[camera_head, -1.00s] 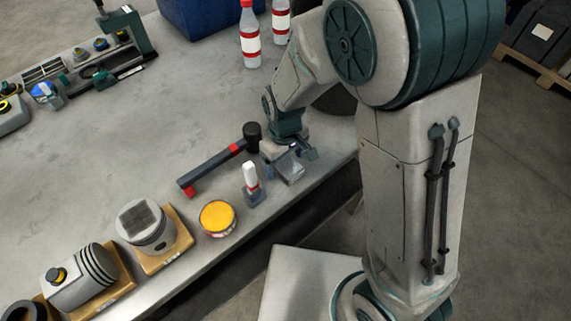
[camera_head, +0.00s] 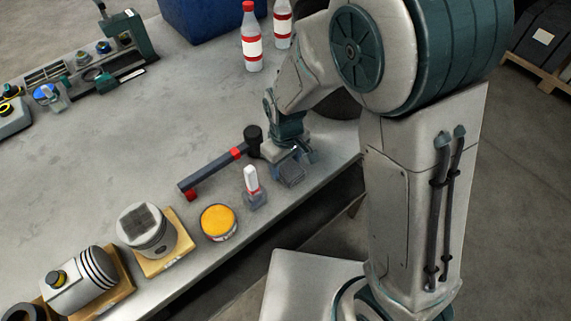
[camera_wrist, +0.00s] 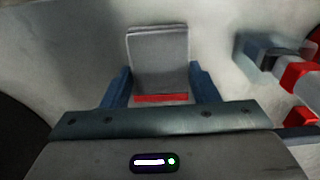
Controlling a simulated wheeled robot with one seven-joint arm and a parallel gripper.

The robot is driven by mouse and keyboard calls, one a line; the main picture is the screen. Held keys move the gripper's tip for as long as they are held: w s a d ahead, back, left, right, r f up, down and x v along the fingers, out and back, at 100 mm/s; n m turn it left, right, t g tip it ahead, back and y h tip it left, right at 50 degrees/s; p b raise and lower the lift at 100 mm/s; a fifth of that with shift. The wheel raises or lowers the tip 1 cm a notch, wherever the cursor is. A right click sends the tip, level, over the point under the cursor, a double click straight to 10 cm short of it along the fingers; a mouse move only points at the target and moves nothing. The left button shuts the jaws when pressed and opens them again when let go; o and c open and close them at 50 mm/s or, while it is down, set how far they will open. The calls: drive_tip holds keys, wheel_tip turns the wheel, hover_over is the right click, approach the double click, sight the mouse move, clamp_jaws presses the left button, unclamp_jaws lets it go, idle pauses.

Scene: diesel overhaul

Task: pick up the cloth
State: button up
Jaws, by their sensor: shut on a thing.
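The cloth (camera_wrist: 158,62) is a folded grey pad with a red stripe near its close edge. In the wrist view it lies between the two blue fingers of my gripper (camera_wrist: 160,92), which is shut on it. In the head view my gripper (camera_head: 290,160) is low at the front right edge of the workbench, with the grey cloth (camera_head: 291,175) at its fingers. Whether the cloth touches the bench top cannot be told.
A black hammer with red bands (camera_head: 215,170) lies just left of my gripper. A small white-and-red bottle (camera_head: 252,186) and a yellow-topped tin (camera_head: 218,222) stand near the front edge. Red-capped bottles (camera_head: 251,40) and a blue bin (camera_head: 197,16) stand behind. The bench middle is clear.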

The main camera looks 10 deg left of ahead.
sight(290, 166)
drive_tip(key=r, duration=0.2)
drive_tip(key=d+r, duration=0.1)
drive_tip(key=shift+r+b, duration=0.35)
drive_tip(key=shift+r, duration=0.05)
drive_tip(key=s+d+r+b, duration=0.1)
drive_tip(key=d+r, duration=0.5)
drive_tip(key=d, duration=0.4)
drive_tip(key=shift+d+r, duration=0.2)
drive_tip(key=shift+d, duration=0.15)
drive_tip(key=shift+o, duration=0.5)
drive_tip(key=shift+s, duration=0.1)
